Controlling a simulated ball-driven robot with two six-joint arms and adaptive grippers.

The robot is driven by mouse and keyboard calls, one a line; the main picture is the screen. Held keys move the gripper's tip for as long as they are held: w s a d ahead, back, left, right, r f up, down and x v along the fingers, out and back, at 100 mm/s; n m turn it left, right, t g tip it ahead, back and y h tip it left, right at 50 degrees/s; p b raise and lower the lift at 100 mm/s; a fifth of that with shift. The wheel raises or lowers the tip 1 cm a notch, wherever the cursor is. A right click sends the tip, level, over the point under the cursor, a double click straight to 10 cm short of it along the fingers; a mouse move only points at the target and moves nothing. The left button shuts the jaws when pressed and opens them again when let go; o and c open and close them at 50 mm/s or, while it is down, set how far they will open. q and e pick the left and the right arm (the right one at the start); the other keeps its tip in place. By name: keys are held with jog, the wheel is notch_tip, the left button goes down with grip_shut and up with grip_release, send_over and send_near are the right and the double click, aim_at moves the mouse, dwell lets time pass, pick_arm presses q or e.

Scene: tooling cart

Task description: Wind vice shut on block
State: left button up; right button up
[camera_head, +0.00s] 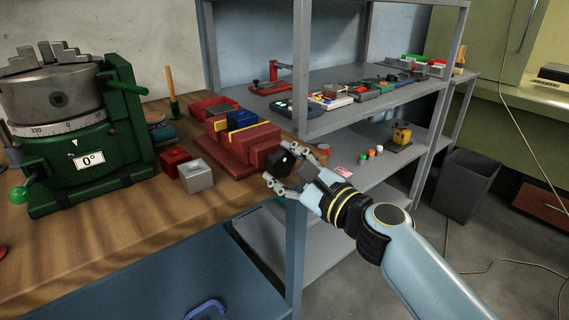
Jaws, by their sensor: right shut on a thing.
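The red vice (225,158) lies on the wooden bench top near its right edge. A blue block (242,118) shows between its jaws, with a yellow strip beside it; I cannot tell whether the jaws touch the block. My right gripper (284,172) is at the vice's right end, just past the bench edge. It is shut on the vice's dark handle (285,160), which its fingers partly hide. My left gripper is not in view.
A red block (175,162) and a silver block (195,176) sit left of the vice. A green rotary chuck (85,140) fills the bench's left. A grey shelf (345,118) with small parts stands behind my right arm. Bare wood lies in front.

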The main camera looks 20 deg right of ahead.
jog(key=shift+s+f+m, duration=0.1)
jog(key=shift+f+m, duration=0.2)
dwell(0.4)
jog(key=o, duration=0.9)
jog(key=shift+c, duration=0.2)
jog(key=o, duration=0.3)
jog(key=shift+r, duration=0.2)
jog(key=v, duration=1.2)
